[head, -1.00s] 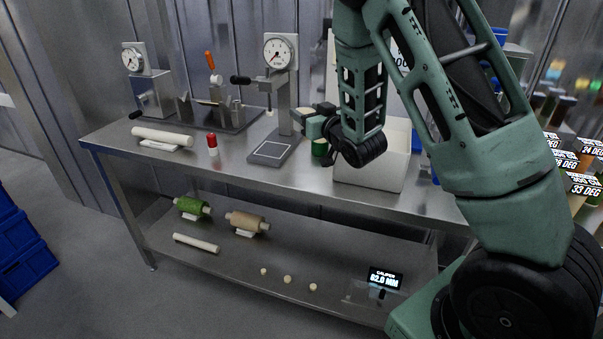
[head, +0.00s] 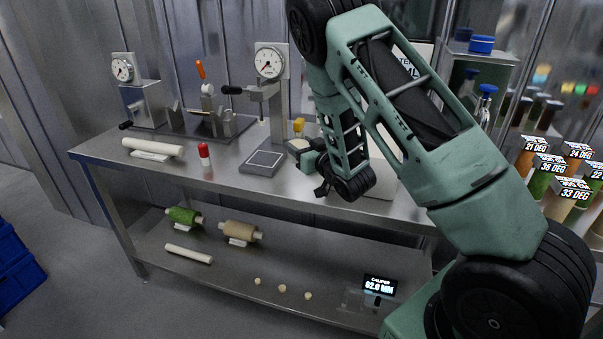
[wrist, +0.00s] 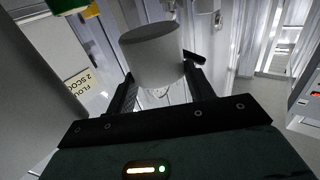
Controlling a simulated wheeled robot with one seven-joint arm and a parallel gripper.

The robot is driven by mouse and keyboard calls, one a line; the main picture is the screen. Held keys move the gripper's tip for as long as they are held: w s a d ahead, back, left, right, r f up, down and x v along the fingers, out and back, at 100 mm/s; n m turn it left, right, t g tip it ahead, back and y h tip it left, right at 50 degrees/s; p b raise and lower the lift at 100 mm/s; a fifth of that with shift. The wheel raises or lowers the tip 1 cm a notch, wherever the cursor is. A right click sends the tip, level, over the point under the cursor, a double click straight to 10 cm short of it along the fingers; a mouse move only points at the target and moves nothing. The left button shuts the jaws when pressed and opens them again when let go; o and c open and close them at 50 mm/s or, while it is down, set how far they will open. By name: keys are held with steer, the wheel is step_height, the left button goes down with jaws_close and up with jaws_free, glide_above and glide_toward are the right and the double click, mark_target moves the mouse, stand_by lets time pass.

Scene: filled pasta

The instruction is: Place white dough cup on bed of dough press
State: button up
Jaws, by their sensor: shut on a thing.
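The white dough cup (wrist: 152,55) is a plain pale cylinder between the two fingers in the wrist view. My gripper (wrist: 160,90) is shut on it. In the head view the cup (head: 299,144) is small and partly hidden by my gripper (head: 305,150), which is over the table just right of the dough press. The dough press (head: 270,95) has a round dial on a grey column. Its bed (head: 264,160) is a flat dark plate with a pale outline, and nothing is seen on it.
A second dial device (head: 140,95) stands at the table's left end. A pale bin (head: 383,180) is behind my arm. A yellow-topped thing (head: 299,125) stands behind my gripper.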

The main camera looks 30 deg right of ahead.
step_height(320, 180, down, 9)
steer(key=shift+r, duration=0.15)
stand_by(0.4)
steer(key=o, duration=1)
steer(key=shift+d, duration=0.1)
